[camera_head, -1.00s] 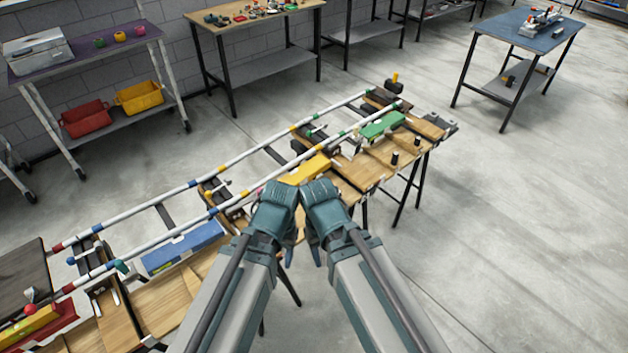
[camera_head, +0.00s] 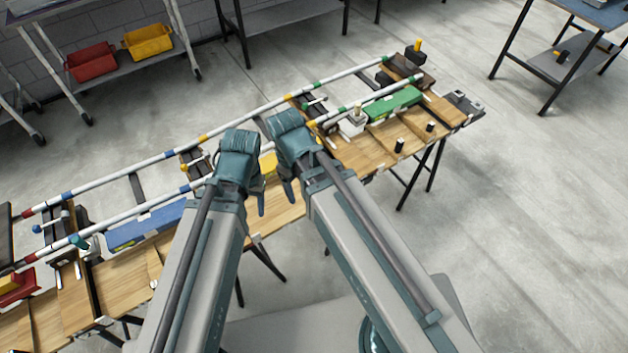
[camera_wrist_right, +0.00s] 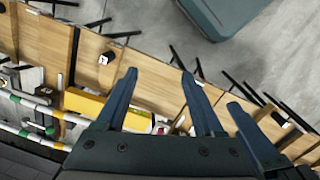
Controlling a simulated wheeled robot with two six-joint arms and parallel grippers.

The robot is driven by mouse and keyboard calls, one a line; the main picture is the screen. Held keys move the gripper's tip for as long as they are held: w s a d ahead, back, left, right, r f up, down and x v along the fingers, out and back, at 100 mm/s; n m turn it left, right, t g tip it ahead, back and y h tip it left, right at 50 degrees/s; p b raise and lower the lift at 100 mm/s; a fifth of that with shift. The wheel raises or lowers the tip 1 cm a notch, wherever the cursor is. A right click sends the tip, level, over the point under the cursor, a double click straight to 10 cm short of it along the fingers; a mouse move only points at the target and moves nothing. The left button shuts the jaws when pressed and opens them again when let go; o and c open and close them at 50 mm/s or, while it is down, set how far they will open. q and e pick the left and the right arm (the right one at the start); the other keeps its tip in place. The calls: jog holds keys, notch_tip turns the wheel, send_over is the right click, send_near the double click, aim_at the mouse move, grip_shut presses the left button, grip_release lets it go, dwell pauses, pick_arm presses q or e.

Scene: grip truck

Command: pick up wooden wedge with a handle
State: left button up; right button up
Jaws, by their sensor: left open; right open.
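Light-brown wooden wedges with short black handles lie on the near right part of the long table: one wedge (camera_head: 364,152) and another (camera_head: 412,122) farther right. In the right wrist view a wooden piece (camera_wrist_right: 98,82) with a black handle shows left of my fingers. I cannot tell which wedge is meant. My left gripper (camera_head: 258,198) and right gripper (camera_head: 287,188) hang close together over the table's middle, left of the wedges and apart from them. In the right wrist view the right gripper (camera_wrist_right: 158,74) is open and empty. The left gripper is open; its fingers are partly hidden.
Striped rails (camera_head: 250,118) run along the table. Blue (camera_head: 148,226), green (camera_head: 395,105) and yellow (camera_wrist_right: 90,104) blocks sit along them. A shelf with red (camera_head: 92,62) and yellow (camera_head: 148,42) bins stands behind.

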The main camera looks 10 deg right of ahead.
jog(key=w+d+f+n+y+b, duration=0.1)
jog(key=w+d+f+n+b, duration=0.1)
jog(key=w+d+n, duration=0.5)
jog(key=w+d+f+n+b, duration=0.2)
jog(key=w+n, duration=0.3)
jog(key=n, duration=0.4)
notch_tip(320, 180, down, 9)
jog(key=b, duration=0.8)
jog(key=shift+d+f, duration=0.1)
jog(key=f+b, duration=0.1)
jog(key=b, duration=0.1)
jog(key=f+b, duration=0.1)
jog(key=f, duration=0.1)
jog(key=f+b, duration=0.2)
jog(key=shift+s+d+f+b, duration=0.1)
jog(key=shift+s+b, duration=0.25)
grip_shut()
